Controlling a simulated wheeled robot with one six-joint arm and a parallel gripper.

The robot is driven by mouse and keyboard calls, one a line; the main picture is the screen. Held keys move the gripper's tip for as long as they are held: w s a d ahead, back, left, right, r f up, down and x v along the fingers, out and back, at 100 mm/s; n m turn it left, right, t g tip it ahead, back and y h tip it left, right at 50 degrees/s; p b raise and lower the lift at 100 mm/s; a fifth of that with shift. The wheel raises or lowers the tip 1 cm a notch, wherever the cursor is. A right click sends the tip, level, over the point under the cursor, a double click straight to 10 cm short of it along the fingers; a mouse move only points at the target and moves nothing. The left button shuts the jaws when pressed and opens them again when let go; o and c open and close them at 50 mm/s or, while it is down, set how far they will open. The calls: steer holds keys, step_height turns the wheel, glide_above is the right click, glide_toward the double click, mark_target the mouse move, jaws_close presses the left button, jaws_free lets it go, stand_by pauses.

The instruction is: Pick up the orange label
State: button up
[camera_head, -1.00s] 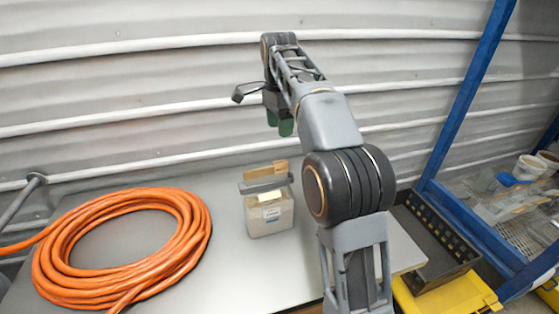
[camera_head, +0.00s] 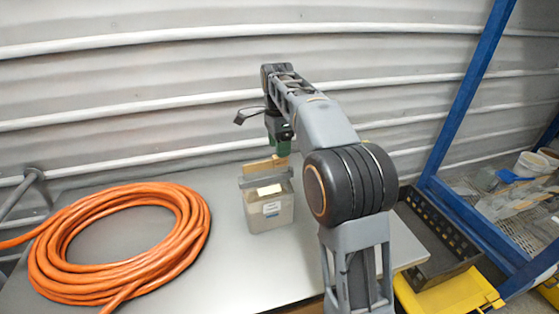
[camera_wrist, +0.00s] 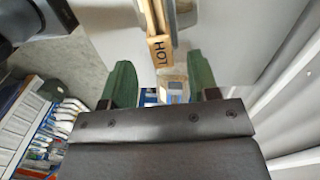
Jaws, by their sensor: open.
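The orange label (camera_head: 262,166) stands up at the back of a small grey box (camera_head: 270,213) on the table. My gripper (camera_head: 279,147) has green fingers and is just above the box, close to the label's top. In the wrist view my gripper (camera_wrist: 161,76) is open, with the label's end lying ahead between the two fingers. The fingers look apart from the label. The label's lower part is hidden in the head view.
A coiled orange hose (camera_head: 120,240) covers the table's left side. A corrugated wall (camera_head: 150,60) rises behind. A black crate (camera_head: 440,240), yellow bin (camera_head: 450,292) and blue frame (camera_head: 460,100) are on the right. The table (camera_head: 220,265) is bare around the box.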

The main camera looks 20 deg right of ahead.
mark_target(280, 160)
steer(key=shift+s+d+f, duration=0.1)
steer(key=shift+f, duration=2)
steer(key=shift+c, duration=0.4)
steer(key=c, duration=0.9)
